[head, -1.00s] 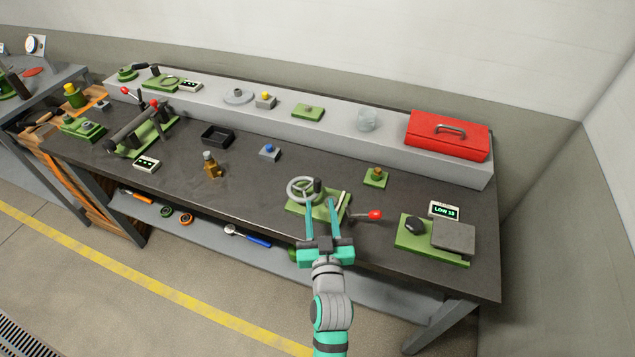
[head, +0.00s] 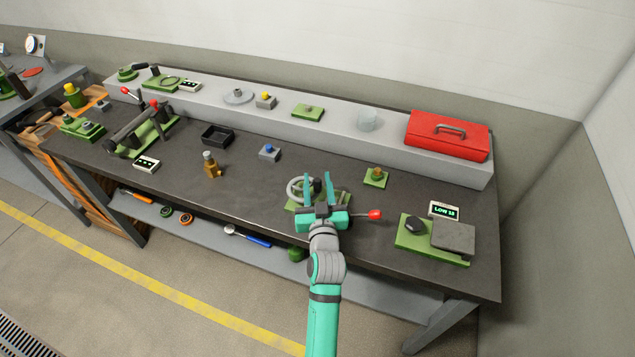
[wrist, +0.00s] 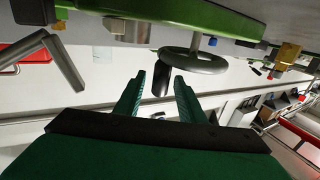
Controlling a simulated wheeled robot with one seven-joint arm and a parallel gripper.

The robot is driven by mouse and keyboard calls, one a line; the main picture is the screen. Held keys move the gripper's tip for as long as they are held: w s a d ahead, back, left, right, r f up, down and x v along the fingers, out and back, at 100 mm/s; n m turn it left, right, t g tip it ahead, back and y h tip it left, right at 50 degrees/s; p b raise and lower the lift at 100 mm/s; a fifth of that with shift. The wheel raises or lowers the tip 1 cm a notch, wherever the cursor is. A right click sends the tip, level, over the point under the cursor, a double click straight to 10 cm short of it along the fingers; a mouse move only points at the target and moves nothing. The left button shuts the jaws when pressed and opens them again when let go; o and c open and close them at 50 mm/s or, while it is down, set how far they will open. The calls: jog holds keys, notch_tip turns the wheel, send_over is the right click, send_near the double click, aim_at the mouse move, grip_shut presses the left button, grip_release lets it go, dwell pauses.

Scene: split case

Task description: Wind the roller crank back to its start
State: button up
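A grey handwheel (head: 293,188) with a dark upright handle stands on a green base near the front of the bench. The wheel (wrist: 195,62) and its dark handle (wrist: 162,80) also show in the wrist view. My gripper (head: 318,178) is over the right side of this unit, fingers apart. In the wrist view the handle appears in the gap between the fingertips of my open gripper (wrist: 161,78); I cannot tell whether they touch it. A dark roller (head: 128,127) on a green frame with red-knobbed levers lies at the bench's left, far from my gripper.
A red-knobbed lever (head: 375,215) sticks out just right of my gripper. A green unit (head: 418,242) with a grey plate and a small display (head: 444,210) stand further right. A red toolbox (head: 447,135) sits on the rear shelf. The bench behind the wheel is mostly clear.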

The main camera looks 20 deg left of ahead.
grip_shut()
jog(key=shift+s+m+h, duration=0.15)
jog(key=shift+m+h, duration=0.15)
jog(key=shift+h, duration=0.1)
grip_release()
jog(key=v, duration=1.1)
jog(key=shift+f, duration=0.15)
dwell(0.5)
